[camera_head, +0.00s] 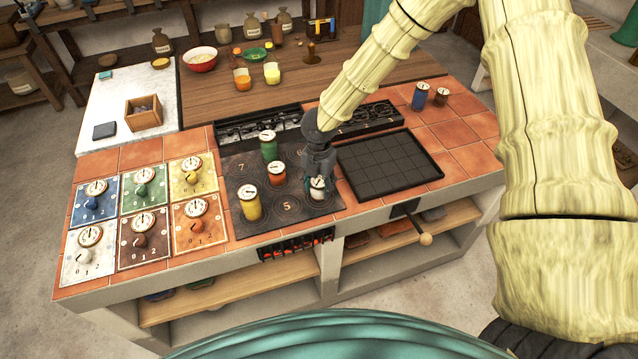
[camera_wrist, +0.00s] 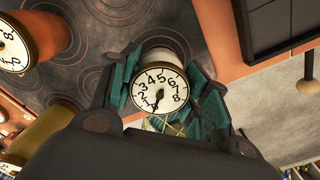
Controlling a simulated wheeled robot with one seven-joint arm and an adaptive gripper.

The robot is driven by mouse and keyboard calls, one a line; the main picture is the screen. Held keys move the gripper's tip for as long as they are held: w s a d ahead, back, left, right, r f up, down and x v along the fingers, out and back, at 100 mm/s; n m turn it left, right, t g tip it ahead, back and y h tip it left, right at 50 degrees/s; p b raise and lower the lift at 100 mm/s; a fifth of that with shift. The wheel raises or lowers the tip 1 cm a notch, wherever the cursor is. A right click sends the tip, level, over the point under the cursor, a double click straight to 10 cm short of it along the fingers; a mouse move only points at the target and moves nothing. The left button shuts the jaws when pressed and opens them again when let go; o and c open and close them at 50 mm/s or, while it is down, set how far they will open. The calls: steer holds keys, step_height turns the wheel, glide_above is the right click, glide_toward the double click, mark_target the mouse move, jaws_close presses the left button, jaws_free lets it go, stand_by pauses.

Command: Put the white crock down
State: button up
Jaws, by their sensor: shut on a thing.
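The white crock (camera_head: 317,189) has a round numbered dial on its top. It is at the right front part of the dark stovetop (camera_head: 236,166). My gripper (camera_head: 317,180) reaches down from above and is shut on the white crock. In the wrist view the white crock (camera_wrist: 158,88) sits between the two teal-padded fingers of my gripper (camera_wrist: 158,92), dial facing the camera. Whether its base touches the stovetop is hidden.
An orange crock (camera_head: 277,174), a green crock (camera_head: 268,146) and a yellow crock (camera_head: 249,203) stand nearby on the stovetop. A black gridded tray (camera_head: 390,162) lies to the right. Coloured dial tiles (camera_head: 143,187) are at left. A blue crock (camera_head: 420,96) stands at far right.

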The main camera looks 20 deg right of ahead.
mark_target(319, 181)
steer(key=shift+f, duration=0.4)
steer(key=o, duration=1.2)
steer(key=shift+f, duration=0.15)
step_height(319, 181, up, 12)
steer(key=b, duration=0.2)
steer(key=shift+b, duration=0.35)
